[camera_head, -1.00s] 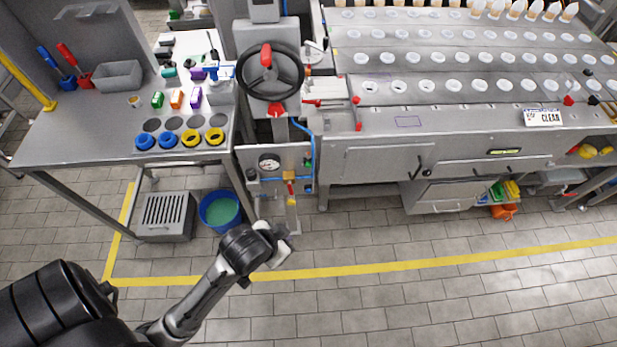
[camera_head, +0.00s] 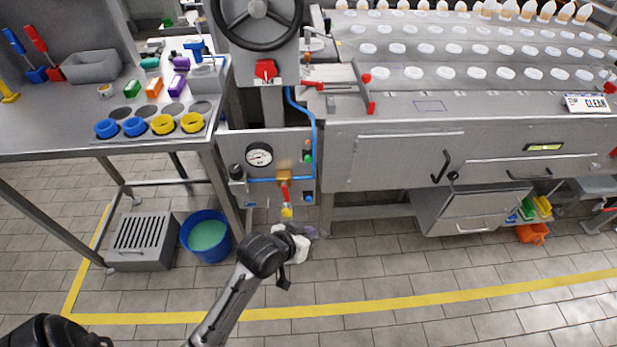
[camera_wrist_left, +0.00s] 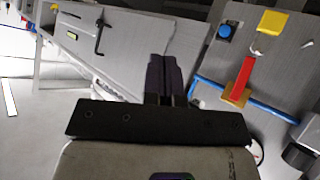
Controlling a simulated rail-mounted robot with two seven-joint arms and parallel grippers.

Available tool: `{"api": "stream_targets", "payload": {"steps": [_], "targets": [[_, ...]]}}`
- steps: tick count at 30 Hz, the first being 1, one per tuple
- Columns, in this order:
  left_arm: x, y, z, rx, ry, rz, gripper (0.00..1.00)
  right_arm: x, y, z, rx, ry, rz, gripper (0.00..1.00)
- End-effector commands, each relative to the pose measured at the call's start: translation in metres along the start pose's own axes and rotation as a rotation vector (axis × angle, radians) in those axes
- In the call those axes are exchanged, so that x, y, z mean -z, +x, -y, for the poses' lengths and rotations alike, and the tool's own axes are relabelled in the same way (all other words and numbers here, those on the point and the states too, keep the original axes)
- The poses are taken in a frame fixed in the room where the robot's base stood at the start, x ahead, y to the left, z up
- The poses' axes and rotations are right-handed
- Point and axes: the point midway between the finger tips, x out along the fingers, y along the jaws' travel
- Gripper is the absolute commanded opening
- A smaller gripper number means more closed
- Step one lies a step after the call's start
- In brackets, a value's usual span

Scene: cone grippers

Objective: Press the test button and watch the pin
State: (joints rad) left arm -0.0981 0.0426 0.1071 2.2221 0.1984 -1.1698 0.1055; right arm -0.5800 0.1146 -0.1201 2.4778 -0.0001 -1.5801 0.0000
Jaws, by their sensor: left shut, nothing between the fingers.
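A grey panel (camera_head: 234,150) under the handwheel carries a round gauge (camera_head: 259,157), a red lever (camera_head: 284,192) with a yellow end (camera_head: 287,212), a green knob (camera_head: 308,158) and a small blue button (camera_head: 308,198). No label shows which is the test button, and I cannot make out a pin. My left gripper (camera_head: 308,232) is just below the panel's lower right, apparently apart from it. In the left wrist view its dark fingers (camera_wrist_left: 163,65) are shut and empty; the blue button (camera_wrist_left: 225,32) and red lever (camera_wrist_left: 240,78) lie to their right. My right gripper is not in view.
A bench (camera_head: 40,140) with blue and yellow rings stands left. A blue bucket (camera_head: 184,235) and a grated box (camera_head: 142,243) stand on the floor below it. A long machine with drawers (camera_head: 400,160) fills the right. The floor in front is open.

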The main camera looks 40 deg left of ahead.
Motion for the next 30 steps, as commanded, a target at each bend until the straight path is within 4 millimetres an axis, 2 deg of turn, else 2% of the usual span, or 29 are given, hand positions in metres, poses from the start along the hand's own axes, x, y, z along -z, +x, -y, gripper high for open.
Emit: {"api": "stream_targets", "payload": {"steps": [6, 15, 21, 30], "targets": [[0.034, 0.014, 0.01, -0.094, -0.259, -0.268, 0.0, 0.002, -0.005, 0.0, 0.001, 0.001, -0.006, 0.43], [0.075, -0.001, 0.009, -0.235, -0.501, -0.554, 0.0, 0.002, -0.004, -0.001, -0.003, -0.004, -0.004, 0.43], [0.087, -0.01, 0.01, -0.283, -0.585, -0.634, 0.0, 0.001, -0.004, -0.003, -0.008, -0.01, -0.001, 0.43], [0.087, -0.009, 0.01, -0.29, -0.608, -0.628, 0.0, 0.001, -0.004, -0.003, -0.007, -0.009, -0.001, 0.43]]}}
